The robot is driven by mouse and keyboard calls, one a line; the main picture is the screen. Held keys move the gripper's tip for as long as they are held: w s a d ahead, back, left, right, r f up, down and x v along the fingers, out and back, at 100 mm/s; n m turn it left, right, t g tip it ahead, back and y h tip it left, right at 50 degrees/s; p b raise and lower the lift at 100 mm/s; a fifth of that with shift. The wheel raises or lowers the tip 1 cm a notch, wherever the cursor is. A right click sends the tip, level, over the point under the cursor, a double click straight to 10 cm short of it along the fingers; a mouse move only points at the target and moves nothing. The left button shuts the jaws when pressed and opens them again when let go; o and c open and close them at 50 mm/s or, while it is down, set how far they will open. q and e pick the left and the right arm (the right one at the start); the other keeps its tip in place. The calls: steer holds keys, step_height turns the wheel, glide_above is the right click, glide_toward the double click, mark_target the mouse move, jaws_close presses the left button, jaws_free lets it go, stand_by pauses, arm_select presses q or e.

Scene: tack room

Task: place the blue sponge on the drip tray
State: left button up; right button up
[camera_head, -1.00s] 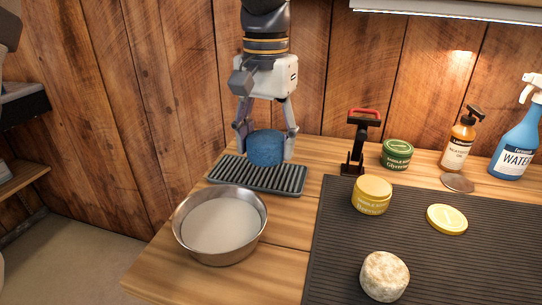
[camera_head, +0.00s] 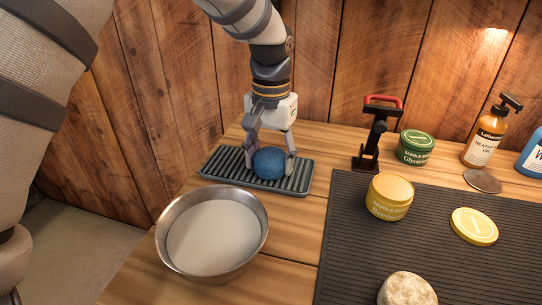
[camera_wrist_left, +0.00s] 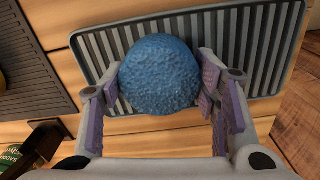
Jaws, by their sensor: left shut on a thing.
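The round blue sponge (camera_head: 269,163) is between the fingers of my left gripper (camera_head: 270,160), which is shut on it. It sits at the level of the grey ribbed drip tray (camera_head: 216,166), over its middle; whether it rests fully on the ribs is hard to tell. In the left wrist view the sponge (camera_wrist_left: 160,75) shows between the two purple-padded fingers (camera_wrist_left: 162,95), with the tray's slats (camera_wrist_left: 258,50) behind it. My right gripper is not in view.
A metal bowl (camera_head: 262,222) with pale contents stands in front of the tray. A black stand with a red handle (camera_head: 373,140) is to its right. A green tin (camera_head: 415,147), yellow tin (camera_head: 389,197) and dark ribbed mat (camera_head: 350,250) lie further right.

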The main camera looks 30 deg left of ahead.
mark_target(272, 152)
arm_select(q)
steer(key=shift+w+f, duration=0.1)
steer(key=shift+w, duration=0.45)
steer(key=o, duration=0.9)
steer(key=shift+s, duration=0.1)
step_height(272, 152, up, 12)
steer(key=shift+r, duration=0.2)
